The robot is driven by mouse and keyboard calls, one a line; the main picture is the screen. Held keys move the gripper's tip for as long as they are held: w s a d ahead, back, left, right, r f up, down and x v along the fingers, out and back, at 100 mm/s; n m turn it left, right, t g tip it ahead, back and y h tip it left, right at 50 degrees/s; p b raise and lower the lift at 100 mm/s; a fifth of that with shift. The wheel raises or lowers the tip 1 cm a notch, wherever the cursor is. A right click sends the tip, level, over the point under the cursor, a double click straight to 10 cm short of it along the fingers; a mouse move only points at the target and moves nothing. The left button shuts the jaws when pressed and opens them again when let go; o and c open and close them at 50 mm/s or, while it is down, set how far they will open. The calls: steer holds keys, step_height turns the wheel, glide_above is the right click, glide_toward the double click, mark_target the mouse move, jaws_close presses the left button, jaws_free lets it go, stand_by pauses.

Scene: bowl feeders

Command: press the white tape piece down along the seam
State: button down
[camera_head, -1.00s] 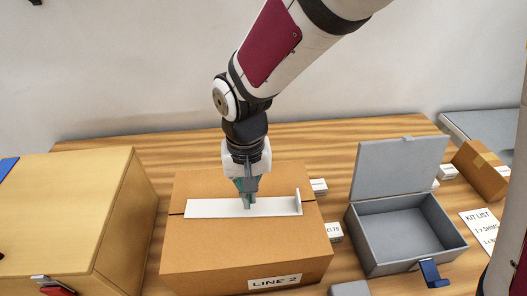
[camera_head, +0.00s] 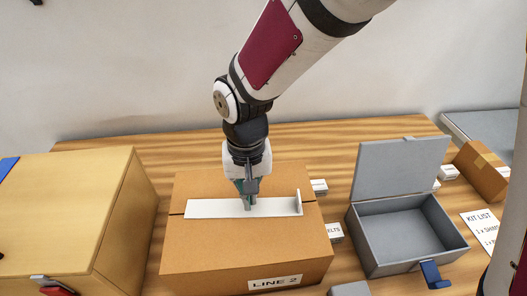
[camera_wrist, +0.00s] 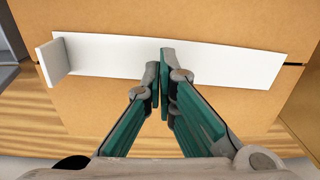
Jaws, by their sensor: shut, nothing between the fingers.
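The white tape piece (camera_head: 218,208) lies across the top of the cardboard box (camera_head: 210,245), along the dark seam that shows past its ends. Its right end in the head view has an upright tab (camera_head: 299,202). In the wrist view the tape (camera_wrist: 235,63) runs across the upper part, with the tab (camera_wrist: 52,62) at the left. My gripper (camera_head: 248,207) points down at the middle of the tape. In the wrist view its fingertips (camera_wrist: 160,70) are together and empty, over the tape's near edge. I cannot tell if they touch it.
A wooden box (camera_head: 65,210) stands to the left. An open grey case (camera_head: 385,253) with a blue latch (camera_head: 432,273) stands to the right. A kit list paper (camera_head: 480,224) and a small brown box (camera_head: 481,168) are farther right. Bare table shows behind the cardboard box.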

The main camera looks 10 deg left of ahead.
mark_target(224, 209)
steer(key=shift+f+b, duration=0.45)
steer(key=shift+f, duration=0.6)
stand_by(0.6)
steer(key=shift+d, duration=0.1)
steer(key=shift+w+d+f, duration=0.1)
steer(key=shift+d, duration=0.7)
steer(key=shift+w+d+f, duration=0.1)
steer(key=shift+d, duration=0.65)
steer(key=shift+w+d+p, duration=0.15)
steer(key=shift+d+p, duration=0.15)
steer(key=shift+d, duration=1)
steer(key=shift+s+a+r+p, duration=0.1)
steer(key=shift+a+r, duration=0.05)
steer(key=shift+a, duration=0.85)
steer(key=shift+s+a+r+p, duration=0.1)
steer(key=shift+s+a, duration=0.05)
steer(key=shift+a, duration=0.85)
steer(key=shift+s+a+r+p, duration=0.1)
steer(key=shift+a+r, duration=0.05)
steer(key=shift+a, duration=0.85)
steer(key=shift+s+a+f, duration=0.1)
steer(key=shift+s+a, duration=0.05)
steer(key=shift+a, duration=0.55)
steer(key=shift+s+a+f, duration=0.1)
steer(key=shift+a, duration=0.55)
steer(key=shift+a, duration=0.1)
